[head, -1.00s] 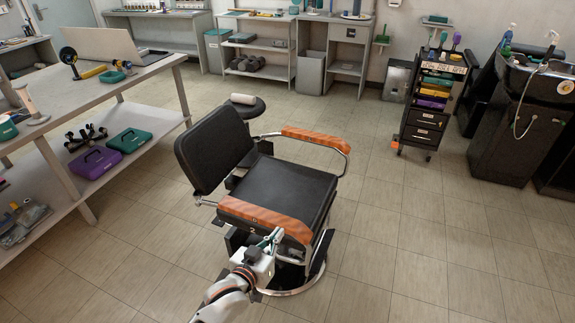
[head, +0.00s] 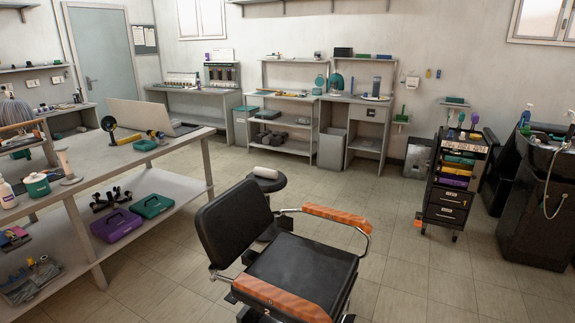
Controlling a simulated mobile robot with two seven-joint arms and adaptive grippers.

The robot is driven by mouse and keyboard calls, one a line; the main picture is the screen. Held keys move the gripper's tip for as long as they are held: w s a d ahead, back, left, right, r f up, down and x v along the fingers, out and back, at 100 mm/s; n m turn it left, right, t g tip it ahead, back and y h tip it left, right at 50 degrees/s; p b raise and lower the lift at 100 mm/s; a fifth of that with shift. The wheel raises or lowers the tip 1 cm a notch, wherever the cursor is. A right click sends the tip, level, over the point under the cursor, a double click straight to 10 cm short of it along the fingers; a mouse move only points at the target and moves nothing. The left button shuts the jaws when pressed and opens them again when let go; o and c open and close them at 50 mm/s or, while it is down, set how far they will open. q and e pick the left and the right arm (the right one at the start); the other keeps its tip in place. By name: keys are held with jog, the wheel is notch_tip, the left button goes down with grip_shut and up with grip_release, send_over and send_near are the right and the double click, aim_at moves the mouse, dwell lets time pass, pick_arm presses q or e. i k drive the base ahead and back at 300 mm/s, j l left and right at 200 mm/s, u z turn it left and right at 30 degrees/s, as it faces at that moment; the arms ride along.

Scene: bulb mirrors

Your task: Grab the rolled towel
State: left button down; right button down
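A pale rolled towel (head: 267,172) lies on the small round dark stool (head: 274,183) just behind the black barber chair. The towel is whole in view from this side, and nothing touches it but the stool top. Neither of my grippers shows in the head view now.
The black chair (head: 225,228) with orange armrests stands in front of the stool. A drawer trolley (head: 447,205) and a black wash unit (head: 535,215) stand right. Open tiled floor (head: 390,215) lies between chair and trolley.

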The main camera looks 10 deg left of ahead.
aim_at(258, 171)
jog(key=i+j+u, duration=0.1)
jog(key=u, duration=0.35)
jog(key=i+j+u, duration=0.1)
jog(key=u, duration=0.3)
jog(key=i+j+u, duration=0.2)
jog(key=u, duration=0.15)
jog(key=i+u, duration=0.75)
jog(key=i+j+z, duration=0.1)
jog(key=i, duration=0.35)
jog(key=i+j, duration=0.2)
jog(key=i, duration=0.25)
jog(key=i+j+z, duration=0.15)
jog(key=i, duration=0.35)
jog(key=i+l+z, duration=0.1)
jog(key=i+z, duration=0.6)
jog(key=i+j+z, duration=0.3)
jog(key=i+l+z, duration=0.2)
jog(key=i+z, duration=0.8)
jog(key=i, duration=0.25)
jog(key=i+z, duration=0.3)
jog(key=i, duration=1.15)
jog(key=i+z, duration=0.15)
jog(key=z, duration=0.25)
jog(key=i+j+z, duration=0.15)
jog(key=z, duration=0.25)
jog(key=i+j+z, duration=0.15)
jog(key=z, duration=0.2)
